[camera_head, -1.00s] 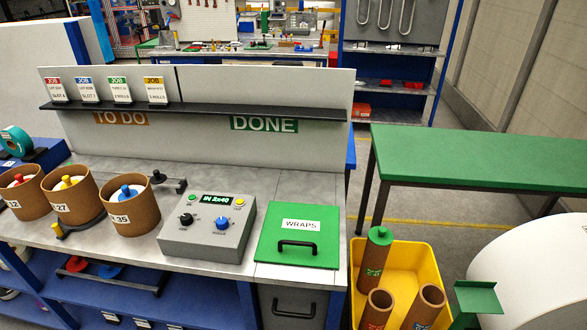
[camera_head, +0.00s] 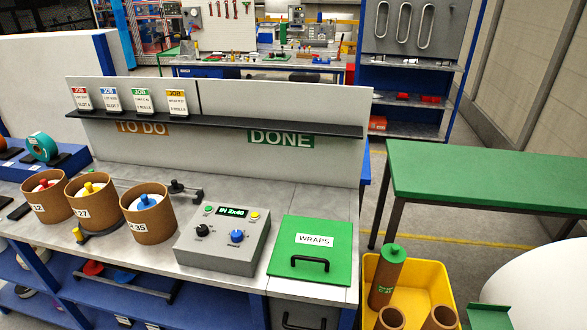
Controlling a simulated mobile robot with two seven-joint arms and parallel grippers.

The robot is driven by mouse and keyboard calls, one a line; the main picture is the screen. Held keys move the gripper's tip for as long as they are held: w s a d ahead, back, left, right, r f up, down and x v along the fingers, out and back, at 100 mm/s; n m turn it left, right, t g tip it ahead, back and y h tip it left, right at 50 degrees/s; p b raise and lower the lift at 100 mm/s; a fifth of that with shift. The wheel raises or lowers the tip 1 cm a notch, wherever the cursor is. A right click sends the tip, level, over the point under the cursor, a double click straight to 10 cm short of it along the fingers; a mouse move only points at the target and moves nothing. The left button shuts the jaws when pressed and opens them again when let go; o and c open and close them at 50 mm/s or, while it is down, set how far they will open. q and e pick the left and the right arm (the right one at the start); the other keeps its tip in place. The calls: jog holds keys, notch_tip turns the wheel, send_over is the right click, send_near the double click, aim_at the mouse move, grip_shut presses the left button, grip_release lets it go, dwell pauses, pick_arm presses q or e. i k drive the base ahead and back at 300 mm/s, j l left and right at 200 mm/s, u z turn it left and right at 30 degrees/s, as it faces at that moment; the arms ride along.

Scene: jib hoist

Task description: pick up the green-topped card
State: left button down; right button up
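The green-topped card (camera_head: 142,99) stands upright on the dark shelf ledge (camera_head: 220,120) above the TO DO sign, third from the left in a row of job cards. A red-topped card (camera_head: 82,98) and a blue-topped card (camera_head: 110,99) stand to its left, and a yellow-topped card (camera_head: 177,102) to its right. The card's small print is too blurred to read in full. Neither of my grippers shows in the view.
The bench holds several brown tubs, such as one (camera_head: 148,214) marked 35, a grey control box (camera_head: 223,239) and a green WRAPS lid (camera_head: 312,251). A yellow bin (camera_head: 433,276) with brown tubes and a green table (camera_head: 480,175) are at right. The ledge above DONE is empty.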

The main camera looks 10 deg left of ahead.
aim_at(143, 103)
jog(key=u, duration=0.2)
jog(key=i+j+u, duration=0.1)
jog(key=j+u, duration=0.15)
jog(key=i+j+u, duration=0.25)
jog(key=j, duration=0.15)
jog(key=j+u, duration=0.3)
jog(key=i+j+u, duration=0.2)
jog(key=i+j, duration=0.65)
